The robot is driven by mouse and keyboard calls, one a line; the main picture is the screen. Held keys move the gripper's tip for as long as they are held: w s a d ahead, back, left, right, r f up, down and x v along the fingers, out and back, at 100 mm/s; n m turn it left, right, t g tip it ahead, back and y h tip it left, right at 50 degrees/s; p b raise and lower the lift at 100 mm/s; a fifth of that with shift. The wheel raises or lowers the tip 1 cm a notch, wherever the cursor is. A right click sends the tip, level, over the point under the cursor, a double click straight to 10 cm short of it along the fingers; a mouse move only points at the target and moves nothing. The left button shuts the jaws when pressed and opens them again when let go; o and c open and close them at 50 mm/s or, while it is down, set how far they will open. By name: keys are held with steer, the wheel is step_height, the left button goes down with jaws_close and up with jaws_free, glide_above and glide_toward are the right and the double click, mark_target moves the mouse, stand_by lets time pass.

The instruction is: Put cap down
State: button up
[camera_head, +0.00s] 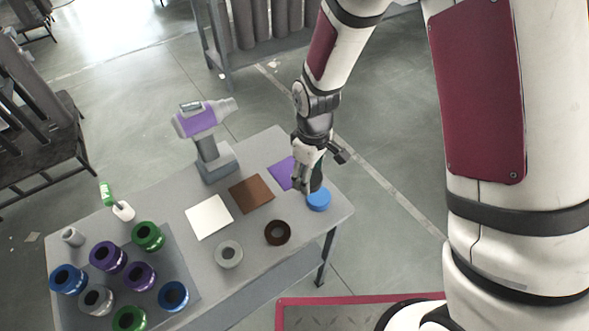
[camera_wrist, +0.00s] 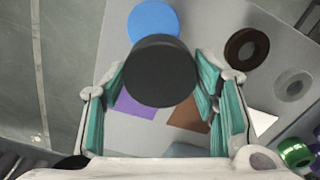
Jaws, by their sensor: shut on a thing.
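My gripper (camera_head: 309,172) is over the right corner of the grey table (camera_head: 252,232). In the wrist view my gripper (camera_wrist: 163,92) is shut on a dark, nearly black round cap (camera_wrist: 160,72), held between its green-padded fingers. In the head view the held cap is mostly hidden by the fingers. A blue round cap (camera_head: 319,199) lies on the table just below and beside the fingertips. It also shows in the wrist view (camera_wrist: 154,19), partly covered by the dark cap. I cannot tell whether the two touch.
Purple (camera_head: 283,173), brown (camera_head: 251,193) and white (camera_head: 209,217) squares lie left of my gripper. A brown ring (camera_head: 289,233) and grey ring (camera_head: 229,265) lie in front. A purple drill (camera_head: 203,120) stands behind. Several coloured spools fill a mat (camera_head: 185,262) at left.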

steer(key=s+a+n, duration=0.1)
steer(key=s, duration=0.1)
steer(key=s+a+f+n, duration=0.1)
steer(key=s+n, duration=0.1)
steer(key=s+a+f+n, duration=0.1)
steer(key=s, duration=0.1)
steer(key=shift+n, duration=0.3)
steer(key=shift+s+a+f+b, duration=0.1)
steer(key=shift+f+b, duration=0.05)
steer(key=shift+b, duration=0.15)
glide_above(290, 172)
steer(key=shift+s+f, duration=0.3)
steer(key=shift+f, duration=0.4)
steer(key=shift+w+f+p, duration=0.2)
steer(key=shift+f+p, duration=0.15)
steer(key=shift+f, duration=0.55)
steer(key=shift+w+f+p, duration=0.15)
steer(key=shift+f+p, duration=0.15)
steer(key=shift+f, duration=0.55)
steer(key=shift+f, duration=0.15)
steer(key=o, duration=1.3)
